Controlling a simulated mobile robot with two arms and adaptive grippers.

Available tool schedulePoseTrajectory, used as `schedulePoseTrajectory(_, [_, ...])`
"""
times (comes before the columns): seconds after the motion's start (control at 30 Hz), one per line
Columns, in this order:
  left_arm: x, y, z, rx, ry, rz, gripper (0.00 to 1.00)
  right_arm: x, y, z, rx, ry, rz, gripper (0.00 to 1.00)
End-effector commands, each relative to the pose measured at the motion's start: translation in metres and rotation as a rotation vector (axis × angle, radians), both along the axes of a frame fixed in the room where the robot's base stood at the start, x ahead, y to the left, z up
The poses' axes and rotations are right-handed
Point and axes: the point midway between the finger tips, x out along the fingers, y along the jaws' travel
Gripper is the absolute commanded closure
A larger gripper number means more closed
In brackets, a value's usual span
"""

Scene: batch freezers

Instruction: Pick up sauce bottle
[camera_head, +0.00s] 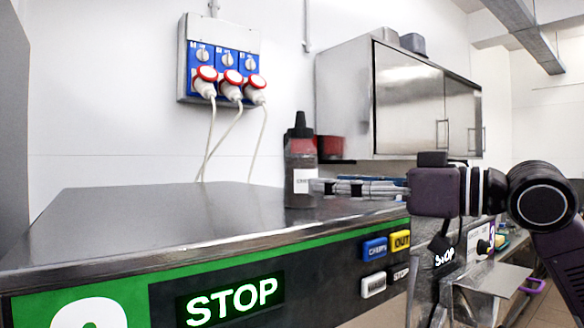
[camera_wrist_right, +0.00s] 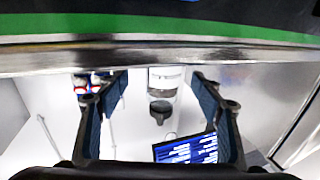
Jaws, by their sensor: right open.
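The sauce bottle (camera_head: 300,168) stands upright on the metal top of the freezer (camera_head: 150,215), near its right end. In the right wrist view, the bottle (camera_wrist_right: 163,82) appears upside down in the gap between the two open fingers of my right gripper (camera_wrist_right: 160,78). Clear space shows on both sides, and nothing is gripped. My left gripper is not in view.
The freezer's front has a green strip and buttons (camera_head: 375,249) below my right gripper. A steel wall cabinet (camera_head: 400,98) hangs behind and above. Plugs with cables (camera_head: 231,80) are on the back wall. The metal top left of the bottle is clear.

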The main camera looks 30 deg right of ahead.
Motion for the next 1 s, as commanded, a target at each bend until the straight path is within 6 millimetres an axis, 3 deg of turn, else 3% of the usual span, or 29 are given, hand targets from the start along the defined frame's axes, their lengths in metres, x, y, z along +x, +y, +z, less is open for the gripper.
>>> schedulePoseTrajectory(0.53, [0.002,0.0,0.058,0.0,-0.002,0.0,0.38,0.047,0.024,0.019,0.001,0.005,0.001,0.39])
schedulePoseTrajectory(0.97, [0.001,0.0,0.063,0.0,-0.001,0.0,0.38,0.057,0.029,0.013,0.001,0.0,0.002,0.39])
schedulePoseTrajectory(1.0, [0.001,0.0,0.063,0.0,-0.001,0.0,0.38,0.057,0.029,0.013,0.001,0.0,0.002,0.42])
